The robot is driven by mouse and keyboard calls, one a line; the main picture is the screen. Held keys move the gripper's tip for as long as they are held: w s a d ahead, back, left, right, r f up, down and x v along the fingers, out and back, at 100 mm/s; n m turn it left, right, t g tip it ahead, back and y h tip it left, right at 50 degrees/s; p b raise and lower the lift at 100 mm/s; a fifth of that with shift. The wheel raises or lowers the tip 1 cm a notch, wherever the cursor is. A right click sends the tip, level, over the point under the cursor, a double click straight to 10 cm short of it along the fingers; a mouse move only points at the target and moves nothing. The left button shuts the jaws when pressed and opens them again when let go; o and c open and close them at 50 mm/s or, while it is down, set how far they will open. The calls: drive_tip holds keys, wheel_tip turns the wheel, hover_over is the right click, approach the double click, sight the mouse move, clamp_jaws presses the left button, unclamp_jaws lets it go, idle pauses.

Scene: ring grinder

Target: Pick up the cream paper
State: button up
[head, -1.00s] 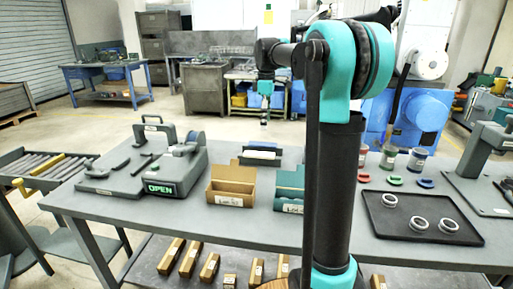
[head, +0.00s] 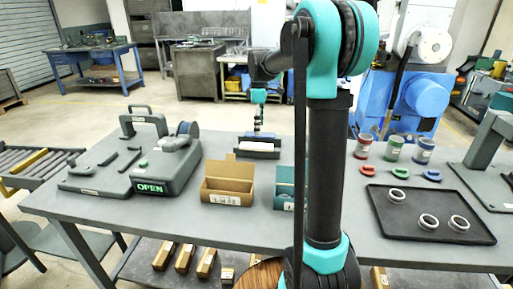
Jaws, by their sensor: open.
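A pale, cream-white strip that looks like the cream paper (head: 256,150) lies in a small dark blue holder (head: 262,155) at the back middle of the table. My gripper (head: 258,130) hangs pointing down just above and behind this holder. It is small in the view; its jaws are open and nothing shows in them. I cannot tell the exact gap between the fingertips and the paper.
An open cardboard box (head: 227,186) and a teal box (head: 286,187), partly behind my arm, stand in front. A black tray (head: 400,222) with metal rings is at right.

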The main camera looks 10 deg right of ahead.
sight(257, 145)
drive_tip(key=shift+a+f, duration=0.15)
drive_tip(key=shift+f, duration=1.8)
drive_tip(key=shift+a+f, duration=0.15)
drive_tip(key=shift+f, duration=1.8)
drive_tip(key=shift+c, duration=0.5)
drive_tip(key=c, duration=0.8)
